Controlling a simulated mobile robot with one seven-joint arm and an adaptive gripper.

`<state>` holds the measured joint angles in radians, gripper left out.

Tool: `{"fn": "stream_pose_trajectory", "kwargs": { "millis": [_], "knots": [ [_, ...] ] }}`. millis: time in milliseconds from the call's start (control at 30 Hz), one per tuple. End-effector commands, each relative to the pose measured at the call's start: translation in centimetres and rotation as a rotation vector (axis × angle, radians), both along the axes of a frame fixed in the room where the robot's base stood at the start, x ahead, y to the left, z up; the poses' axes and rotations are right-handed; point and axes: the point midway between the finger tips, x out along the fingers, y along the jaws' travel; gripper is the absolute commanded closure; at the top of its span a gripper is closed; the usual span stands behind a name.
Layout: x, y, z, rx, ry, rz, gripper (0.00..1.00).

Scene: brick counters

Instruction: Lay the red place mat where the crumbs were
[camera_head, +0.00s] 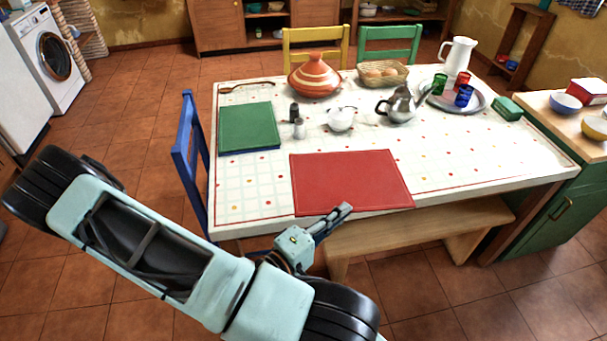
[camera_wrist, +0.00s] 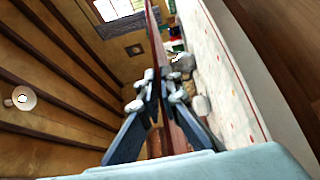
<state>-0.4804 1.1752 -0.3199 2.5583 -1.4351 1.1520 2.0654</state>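The red place mat (camera_head: 352,180) is spread flat over the front middle of the table in the head view. In the wrist view the mat (camera_wrist: 157,45) shows nearly edge-on as a thin red sheet, apparently raised above the tabletop. My gripper (camera_head: 345,211) is at the mat's front edge. In the wrist view my gripper's fingers (camera_wrist: 161,80) close on the mat from both sides. I cannot make out crumbs among the dots on the patterned tablecloth (camera_head: 250,185).
A green mat (camera_head: 249,127) lies at the left. Salt and pepper shakers (camera_head: 299,128), a white pot (camera_head: 340,119) and a metal teapot (camera_head: 399,105) stand behind the red mat. A bench (camera_head: 420,235) stands in front and a blue chair (camera_head: 188,150) at the left.

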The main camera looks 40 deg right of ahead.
Motion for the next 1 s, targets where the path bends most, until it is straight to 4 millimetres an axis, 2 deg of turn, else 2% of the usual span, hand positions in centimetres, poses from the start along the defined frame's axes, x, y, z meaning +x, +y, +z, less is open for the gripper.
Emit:
{"fn": "stream_pose_trajectory", "kwargs": {
  "millis": [267, 367, 467, 567, 667, 800, 900, 1000],
  "knots": [
    [0.2, 0.0, 0.3, -0.002, -0.001, 0.01, 1.0],
    [1.8, 0.6, 1.0, -0.001, -0.003, 0.057, 1.0],
    [5.1, 2.0, 2.3, -0.001, -0.004, 0.156, 1.0],
    [9.6, 4.5, 4.1, -0.001, -0.006, 0.297, 1.0],
    [14.2, 7.9, 6.0, -0.001, -0.006, 0.452, 1.0],
    [19.6, 13.5, 9.0, 0.0, -0.007, 0.662, 1.0],
    [22.6, 17.6, 11.0, -0.001, -0.008, 0.793, 1.0],
    [24.6, 21.1, 12.7, -0.001, -0.008, 0.901, 1.0]
  ]
}}
